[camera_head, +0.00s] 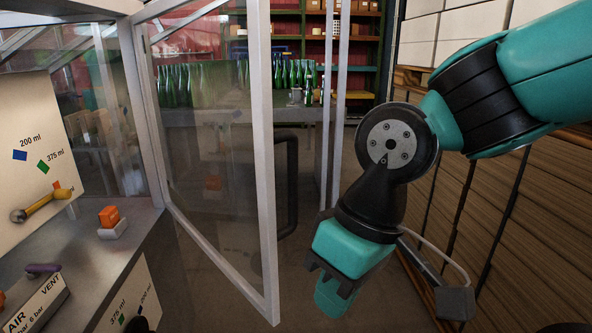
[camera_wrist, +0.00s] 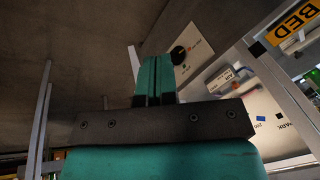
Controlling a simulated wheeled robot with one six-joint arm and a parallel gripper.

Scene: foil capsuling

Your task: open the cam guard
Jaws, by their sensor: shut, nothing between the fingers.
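The cam guard appears to be the clear panel in a pale grey frame (camera_head: 262,160) left of centre in the head view. It stands at an angle, its near edge swung out from the machine on the left. A black bar handle (camera_head: 291,185) shows just beyond its right edge. My gripper (camera_head: 335,297) hangs low to the right of the panel, pointing down, apart from the frame and the handle. In the wrist view my gripper's teal fingers (camera_wrist: 153,75) are shut together and empty. The handle cannot be made out there.
At left is the machine's grey bench with an orange button (camera_head: 109,216), a yellow-handled lever (camera_head: 42,205) and an AIR/VENT panel (camera_head: 35,308). A black dial (camera_wrist: 178,53) shows in the wrist view. Wooden crates (camera_head: 500,230) stand close at right. Green bottles (camera_head: 295,74) stand behind.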

